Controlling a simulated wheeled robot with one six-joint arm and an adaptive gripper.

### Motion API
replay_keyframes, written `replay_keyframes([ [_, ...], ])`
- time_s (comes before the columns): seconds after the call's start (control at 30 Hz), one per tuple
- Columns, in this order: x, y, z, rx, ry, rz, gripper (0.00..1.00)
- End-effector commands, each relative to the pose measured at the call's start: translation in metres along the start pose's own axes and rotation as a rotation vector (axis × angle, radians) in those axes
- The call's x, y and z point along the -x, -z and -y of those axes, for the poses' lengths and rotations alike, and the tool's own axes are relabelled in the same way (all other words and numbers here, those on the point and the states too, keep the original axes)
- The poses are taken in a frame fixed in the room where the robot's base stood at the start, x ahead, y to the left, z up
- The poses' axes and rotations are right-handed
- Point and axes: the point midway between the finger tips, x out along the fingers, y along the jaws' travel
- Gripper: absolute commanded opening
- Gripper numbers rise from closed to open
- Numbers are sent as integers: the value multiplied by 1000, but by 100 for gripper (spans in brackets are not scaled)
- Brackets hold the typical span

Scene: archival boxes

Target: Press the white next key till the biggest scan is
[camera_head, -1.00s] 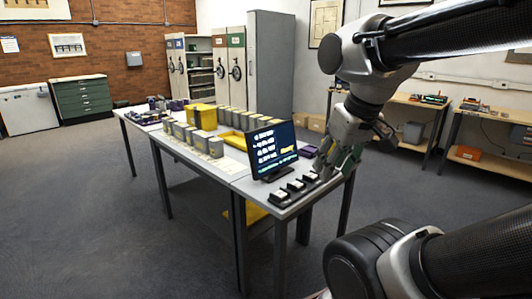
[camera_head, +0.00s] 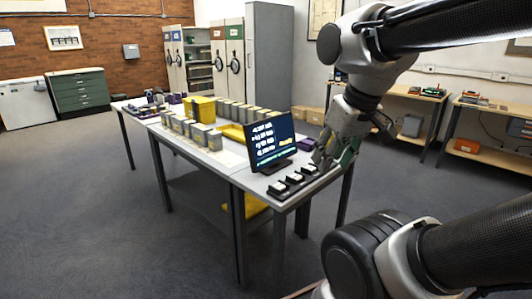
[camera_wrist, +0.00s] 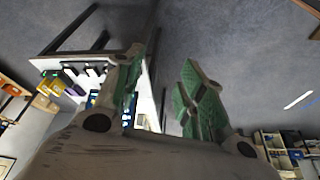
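The text is too small to read. A row of dark key blocks with white caps (camera_head: 293,178) lies in front of it along the table edge; I cannot tell which is the next key. My gripper (camera_head: 322,158) is at the right end of this row, low over the table, and may hide part of it. In the wrist view my gripper (camera_wrist: 162,60) has its green-padded fingers apart with nothing between them.
Grey boxes (camera_head: 200,134) and a yellow crate (camera_head: 199,108) stand farther back on the table (camera_head: 228,166). A purple item (camera_head: 306,144) lies behind the monitor. Side benches (camera_head: 440,100) run along the right wall. The floor left of the table is clear.

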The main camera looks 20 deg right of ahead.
Motion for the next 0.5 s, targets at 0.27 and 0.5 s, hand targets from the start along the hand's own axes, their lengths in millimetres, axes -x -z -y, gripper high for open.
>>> replay_keyframes([
  [0.27, 0, 0, 0, 0, 0, 0, 0],
  [0.5, 0, 0, 0, 0, 0, 0, 0],
])
